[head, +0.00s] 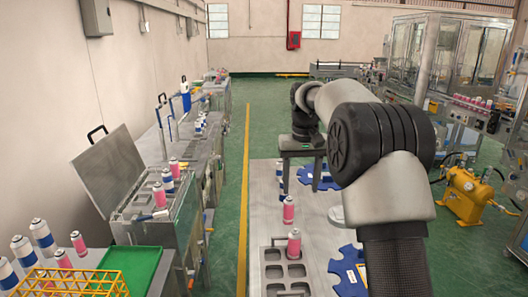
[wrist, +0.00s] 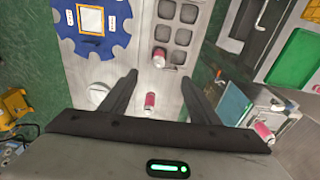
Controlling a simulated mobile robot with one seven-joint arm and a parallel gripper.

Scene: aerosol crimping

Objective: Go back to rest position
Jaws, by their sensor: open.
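My gripper (head: 302,185) hangs over the far part of the grey table (head: 262,192), fingers pointing down, open and empty. In the wrist view its two dark fingers (wrist: 160,76) are spread wide. A pink can with a white top (head: 288,209) stands on the table close to the gripper. It also shows between the fingers in the wrist view (wrist: 150,102), apart from both. A second pink can (head: 294,243) stands in a grey tray with square pockets (head: 265,269). My arm hides part of the table's right side.
Blue toothed discs (head: 345,277) lie on the table. On the left, a metal bin with a raised lid (head: 110,172) holds cans. A yellow crate (head: 75,284) and a green tray (head: 133,265) are at front left. A yellow pump (head: 466,190) stands right. Green floor is free beyond.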

